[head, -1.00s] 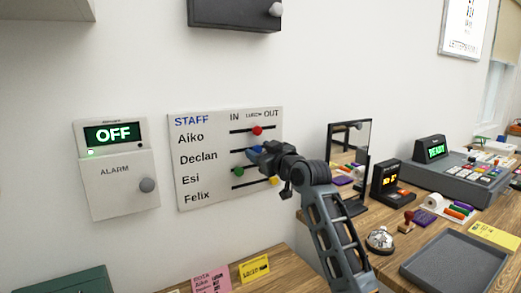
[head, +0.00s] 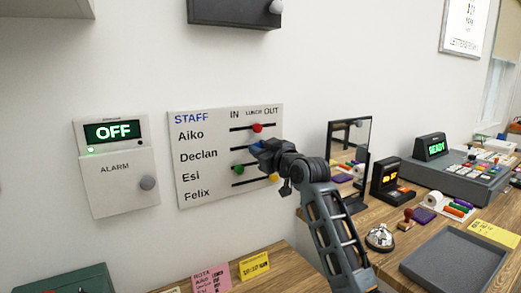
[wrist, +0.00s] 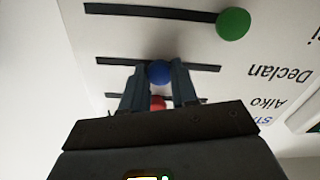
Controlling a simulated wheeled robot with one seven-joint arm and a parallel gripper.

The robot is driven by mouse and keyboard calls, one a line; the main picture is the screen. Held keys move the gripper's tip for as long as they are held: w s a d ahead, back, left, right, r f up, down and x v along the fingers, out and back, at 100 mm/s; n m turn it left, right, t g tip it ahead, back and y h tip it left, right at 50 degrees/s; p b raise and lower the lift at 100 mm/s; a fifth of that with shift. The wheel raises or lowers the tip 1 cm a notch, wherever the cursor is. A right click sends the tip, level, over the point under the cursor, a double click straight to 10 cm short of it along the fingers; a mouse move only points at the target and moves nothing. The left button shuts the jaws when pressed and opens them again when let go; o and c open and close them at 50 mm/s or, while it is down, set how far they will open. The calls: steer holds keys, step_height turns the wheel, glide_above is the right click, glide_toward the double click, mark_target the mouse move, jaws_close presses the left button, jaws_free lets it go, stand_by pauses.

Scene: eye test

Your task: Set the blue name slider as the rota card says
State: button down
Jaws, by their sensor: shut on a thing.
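The STAFF board (head: 188,190) hangs on the wall with rows for Aiko, Declan, Esi and Felix under IN, LUNCH and OUT. The blue name slider (wrist: 158,72) is on Declan's slot, near the middle of it in the wrist view, around the LUNCH column. My gripper (wrist: 159,82) is shut on the blue knob, one finger on each side. In the head view my gripper (head: 264,149) hides most of it. The pink rota card (head: 211,279) stands on the desk below; its lines are too small to read surely and its bottom is cut off.
Aiko's red knob (head: 257,128) is just above my gripper; Esi's green knob (head: 239,168) and Felix's yellow knob (head: 274,178) are below. The alarm box (head: 118,185) is left of the board. A yellow card (head: 254,266) and a mirror (head: 347,150) stand nearby.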

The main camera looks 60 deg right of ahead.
steer(key=s+d+b, duration=0.2)
steer(key=d+b, duration=0.1)
steer(key=d, duration=0.2)
steer(key=shift+s+d+b, duration=0.35)
steer(key=shift+s+b, duration=0.05)
steer(key=c, duration=0.9)
jaws_free()
steer(key=shift+d, duration=0.1)
steer(key=shift+o, duration=0.2)
steer(key=b+v, duration=0.1)
steer(key=v, duration=0.7)
steer(key=shift+b, duration=0.3)
